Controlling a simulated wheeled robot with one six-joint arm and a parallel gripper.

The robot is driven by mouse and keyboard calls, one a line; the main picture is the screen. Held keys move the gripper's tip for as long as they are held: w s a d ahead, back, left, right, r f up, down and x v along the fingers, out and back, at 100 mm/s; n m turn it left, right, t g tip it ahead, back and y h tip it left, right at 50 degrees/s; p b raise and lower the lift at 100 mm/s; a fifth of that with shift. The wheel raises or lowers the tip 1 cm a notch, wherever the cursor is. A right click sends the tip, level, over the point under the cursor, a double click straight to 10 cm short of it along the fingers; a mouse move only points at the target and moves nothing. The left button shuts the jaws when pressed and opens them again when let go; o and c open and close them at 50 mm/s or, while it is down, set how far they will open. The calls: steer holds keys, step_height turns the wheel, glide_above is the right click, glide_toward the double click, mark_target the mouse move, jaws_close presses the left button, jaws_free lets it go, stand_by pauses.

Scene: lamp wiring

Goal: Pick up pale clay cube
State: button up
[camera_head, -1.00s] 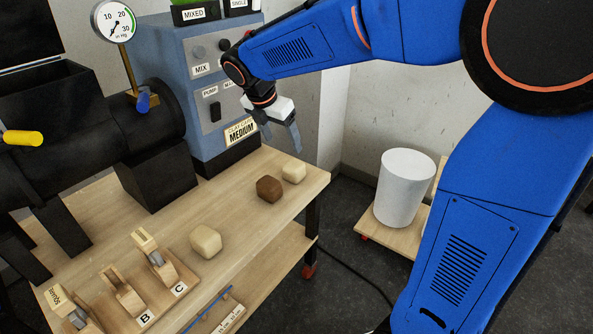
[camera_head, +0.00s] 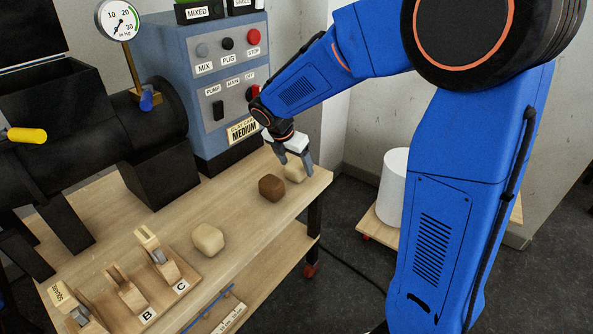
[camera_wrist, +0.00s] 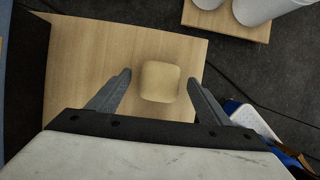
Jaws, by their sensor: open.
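A pale clay cube (camera_head: 294,172) with rounded edges sits at the far right corner of the wooden table (camera_head: 250,222). My gripper (camera_head: 295,165) is open over it, and its fingers partly hide the cube in the head view. In the wrist view the cube (camera_wrist: 160,81) lies between the two open fingers of my gripper (camera_wrist: 158,88), a little forward, with gaps on both sides. A brown clay cube (camera_head: 271,187) is just left of it. Another pale cube (camera_head: 208,239) lies nearer the front of the table.
A blue machine with switches (camera_head: 207,85) stands behind the table. Wooden tools on a lettered rack (camera_head: 147,285) are at front left. A white cylinder (camera_head: 393,188) stands on a low wooden platform at right. The table edge lies close beside the far pale cube.

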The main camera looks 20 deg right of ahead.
steer(key=shift+x, duration=0.85)
steer(key=c, duration=1.6)
steer(key=shift+o, duration=0.2)
